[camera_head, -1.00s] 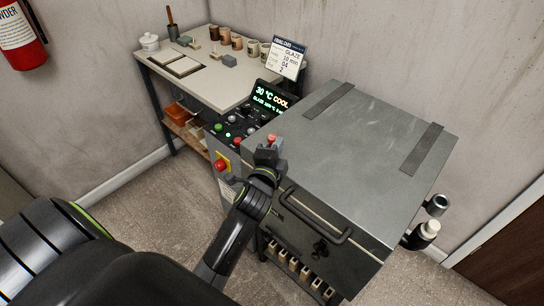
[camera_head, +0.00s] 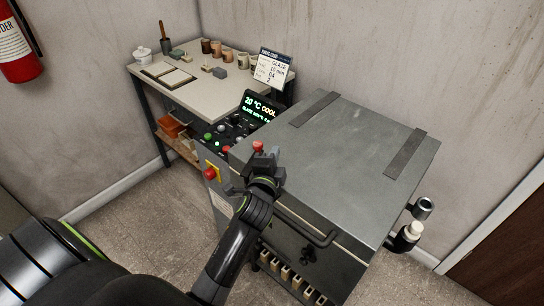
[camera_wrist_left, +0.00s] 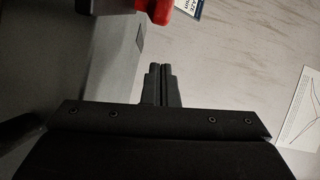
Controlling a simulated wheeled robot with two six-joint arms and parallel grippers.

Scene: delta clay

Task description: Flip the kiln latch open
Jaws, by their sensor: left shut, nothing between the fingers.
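The kiln (camera_head: 345,165) is a grey metal box with a flat lid and a front bar handle (camera_head: 305,228). A small red-tipped piece (camera_head: 258,147), seemingly the latch, stands at the lid's left edge by the control panel. My left gripper (camera_head: 266,159) is shut and empty just in front of it, partly hiding its lower part. In the left wrist view, the shut fingers (camera_wrist_left: 159,80) point up the picture, and a red piece (camera_wrist_left: 155,10) shows just beyond their tips. I cannot tell whether they touch. My right gripper is not in view.
The control panel (camera_head: 222,137) has buttons, a red stop knob (camera_head: 210,173) and a display (camera_head: 262,106) reading COOL. A worktable (camera_head: 205,93) with cups stands behind at left. A dark fitting (camera_head: 308,255) sits on the kiln front. Floor at lower left is clear.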

